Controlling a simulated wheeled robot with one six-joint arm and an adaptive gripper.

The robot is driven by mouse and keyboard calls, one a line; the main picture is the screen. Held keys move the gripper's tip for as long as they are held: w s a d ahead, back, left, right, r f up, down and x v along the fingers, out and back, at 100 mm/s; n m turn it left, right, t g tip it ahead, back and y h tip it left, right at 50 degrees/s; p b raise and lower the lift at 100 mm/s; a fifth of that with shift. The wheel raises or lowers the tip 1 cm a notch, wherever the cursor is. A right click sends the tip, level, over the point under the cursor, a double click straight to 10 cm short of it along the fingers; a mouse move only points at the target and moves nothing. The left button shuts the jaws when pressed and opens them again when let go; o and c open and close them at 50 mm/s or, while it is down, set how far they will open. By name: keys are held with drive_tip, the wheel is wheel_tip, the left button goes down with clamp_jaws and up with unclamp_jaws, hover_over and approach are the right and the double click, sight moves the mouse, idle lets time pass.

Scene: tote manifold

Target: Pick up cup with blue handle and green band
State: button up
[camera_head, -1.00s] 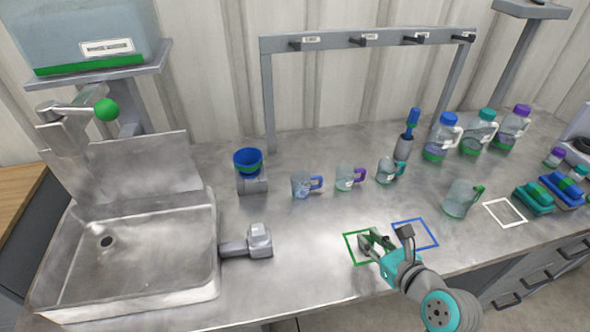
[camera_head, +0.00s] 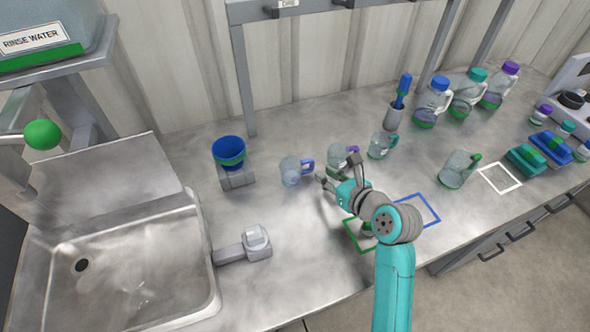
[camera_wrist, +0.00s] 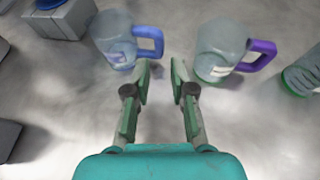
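A clear cup with a blue handle (camera_head: 291,171) stands upright on the metal counter. It also shows at the upper left in the wrist view (camera_wrist: 113,42), handle toward my gripper. Its lower part looks bluish; I cannot make out a green band on it. My gripper (camera_head: 339,174) is open and empty, in front of the gap between this cup and a purple-handled cup (camera_head: 337,158). In the wrist view my fingertips (camera_wrist: 161,74) are apart, just short of the blue handle and touching nothing visible.
A blue tumbler with a green band (camera_head: 229,152) sits on a grey block at left. A teal-handled cup (camera_head: 381,145) and a green-handled cup (camera_head: 457,169) stand to the right. The sink (camera_head: 130,265) is at left. Green (camera_head: 352,242) and blue (camera_head: 433,221) square outlines mark the front counter.

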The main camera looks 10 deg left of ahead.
drive_tip(key=shift+x, duration=2.6)
drive_tip(key=shift+r, duration=0.15)
clamp_jaws()
